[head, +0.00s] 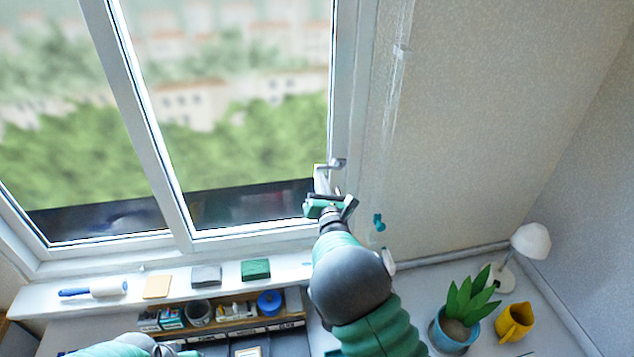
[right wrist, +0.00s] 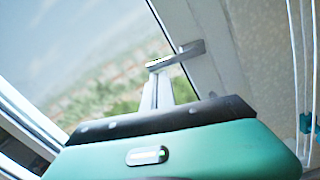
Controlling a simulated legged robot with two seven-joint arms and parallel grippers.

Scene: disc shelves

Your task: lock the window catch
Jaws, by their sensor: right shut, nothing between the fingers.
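The window catch (head: 337,163) is a small grey metal handle on the right side of the white window frame. In the head view its lever points roughly sideways. It also shows in the right wrist view (right wrist: 178,55), just past my fingers. My right gripper (head: 321,178) is shut and empty, with its fingertips right by the catch, just below it. In the right wrist view the fingers (right wrist: 155,92) reach up to the catch's lever end; I cannot tell whether they touch. My left arm shows only at the bottom left edge of the head view, its gripper mostly cut off.
The sill (head: 120,303) holds a lint roller (head: 95,289), a yellow sponge (head: 157,287), a grey block (head: 206,276) and a green block (head: 256,270). A blind cord hangs beside the frame.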

